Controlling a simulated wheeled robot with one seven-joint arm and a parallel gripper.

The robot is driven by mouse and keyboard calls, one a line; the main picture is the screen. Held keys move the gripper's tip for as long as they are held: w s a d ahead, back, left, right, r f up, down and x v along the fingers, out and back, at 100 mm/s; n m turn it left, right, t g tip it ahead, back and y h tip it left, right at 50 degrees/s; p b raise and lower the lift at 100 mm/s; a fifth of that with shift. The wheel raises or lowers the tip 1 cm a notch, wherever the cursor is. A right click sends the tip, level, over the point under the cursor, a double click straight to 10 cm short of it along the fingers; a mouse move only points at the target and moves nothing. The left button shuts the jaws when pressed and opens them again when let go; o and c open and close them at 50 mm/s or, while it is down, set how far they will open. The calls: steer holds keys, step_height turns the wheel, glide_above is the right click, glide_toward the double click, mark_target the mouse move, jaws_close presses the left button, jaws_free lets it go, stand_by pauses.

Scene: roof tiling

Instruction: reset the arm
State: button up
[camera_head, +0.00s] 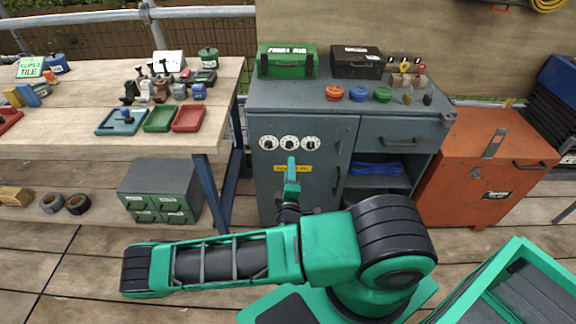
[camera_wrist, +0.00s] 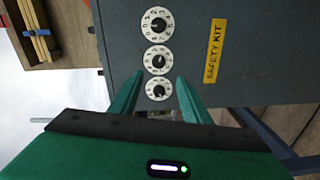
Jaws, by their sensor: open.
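My green arm reaches across the lower middle of the head view, bent over my base. My gripper (camera_head: 291,163) points toward the front of the grey cabinet (camera_head: 265,185), just below its row of three white dials (camera_head: 289,142). In the wrist view the two green fingers of my gripper (camera_wrist: 158,92) stand apart with nothing between them. The three dials (camera_wrist: 157,57) show beyond the fingertips, beside the yellow SAFETY KIT label (camera_wrist: 215,51). The fingertips appear near the lowest dial in that view; I cannot tell whether they touch the cabinet.
A workbench (camera_head: 60,93) with trays and small tools stands at left. A green case (camera_head: 287,62) and a black case (camera_head: 357,62) sit on the cabinet top. An orange cabinet (camera_head: 470,165) stands at right. Wooden floor (camera_head: 80,250) is open at left.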

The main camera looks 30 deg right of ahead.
steer(key=shift+s, duration=0.15)
stand_by(0.3)
steer(key=s+d+r+m+g+h, duration=0.3)
steer(key=s+d+r+m+g, duration=0.75)
steer(key=s+m+g, duration=0.5)
steer(key=s+a+r+y, duration=0.4)
steer(key=s+r+y, duration=0.1)
steer(key=r, duration=0.4)
steer(key=s+a+r+y, duration=0.4)
steer(key=s+r+y, duration=0.2)
steer(key=r+y, duration=0.1)
steer(key=shift+a+r+t+y, duration=0.35)
steer(key=shift+r+y, duration=0.05)
steer(key=shift+r, duration=0.45)
steer(key=shift+m, duration=0.25)
